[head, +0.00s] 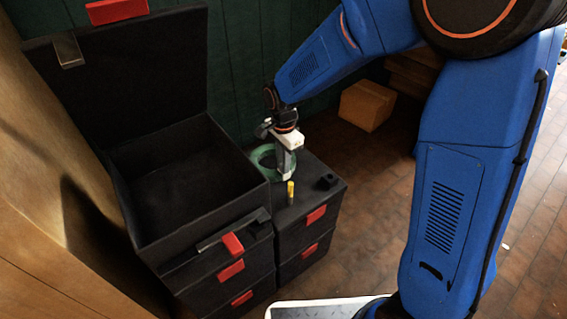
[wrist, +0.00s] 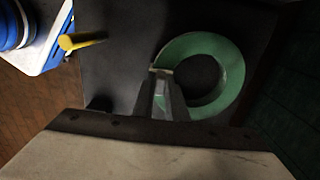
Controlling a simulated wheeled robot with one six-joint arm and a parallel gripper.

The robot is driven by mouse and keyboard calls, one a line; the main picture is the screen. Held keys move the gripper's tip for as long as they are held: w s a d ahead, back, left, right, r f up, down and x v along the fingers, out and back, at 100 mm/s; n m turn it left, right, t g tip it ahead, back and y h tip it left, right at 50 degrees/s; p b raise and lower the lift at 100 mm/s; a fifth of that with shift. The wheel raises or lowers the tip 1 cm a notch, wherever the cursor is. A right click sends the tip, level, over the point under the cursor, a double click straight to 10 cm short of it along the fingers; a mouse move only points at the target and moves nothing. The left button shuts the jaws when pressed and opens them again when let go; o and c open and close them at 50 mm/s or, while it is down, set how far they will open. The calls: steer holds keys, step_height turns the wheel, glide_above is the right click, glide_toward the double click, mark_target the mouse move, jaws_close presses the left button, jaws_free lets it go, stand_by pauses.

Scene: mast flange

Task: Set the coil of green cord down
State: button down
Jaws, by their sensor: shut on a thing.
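The coil of green cord (head: 260,157) is a flat green ring at the top of the black drawer box, partly hidden behind my gripper in the head view. In the wrist view the coil (wrist: 237,70) lies flat over the dark box top. My gripper (head: 284,168) points down at the coil's near side. In the wrist view my gripper (wrist: 163,82) is shut on one side of the ring. I cannot tell whether the coil touches the box top.
A yellow-topped peg (head: 290,191) and a small black block (head: 326,181) are on the black drawer box (head: 308,196) near the coil. A taller black case (head: 136,224) with a raised lid stands to the left. A cardboard box (head: 366,105) sits on the floor behind.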

steer(key=shift+f, duration=0.1)
steer(key=c, duration=1.8)
jaws_free()
steer(key=shift+o, duration=0.2)
step_height(320, 180, up, 12)
steer(key=s+d+r+n+t, duration=0.1)
steer(key=s+d+r, duration=0.1)
steer(key=d, duration=0.2)
steer(key=s+d+r+n, duration=0.1)
steer(key=s+d+r, duration=0.1)
steer(key=d+r, duration=0.15)
steer(key=s+d+n+t, duration=0.3)
steer(key=s+d+n, duration=0.6)
steer(key=s+d, duration=0.9)
steer(key=s, duration=0.3)
steer(key=shift+s+d+r+t, duration=0.15)
steer(key=shift+s+d+t, duration=0.15)
steer(key=shift+d+t, duration=0.1)
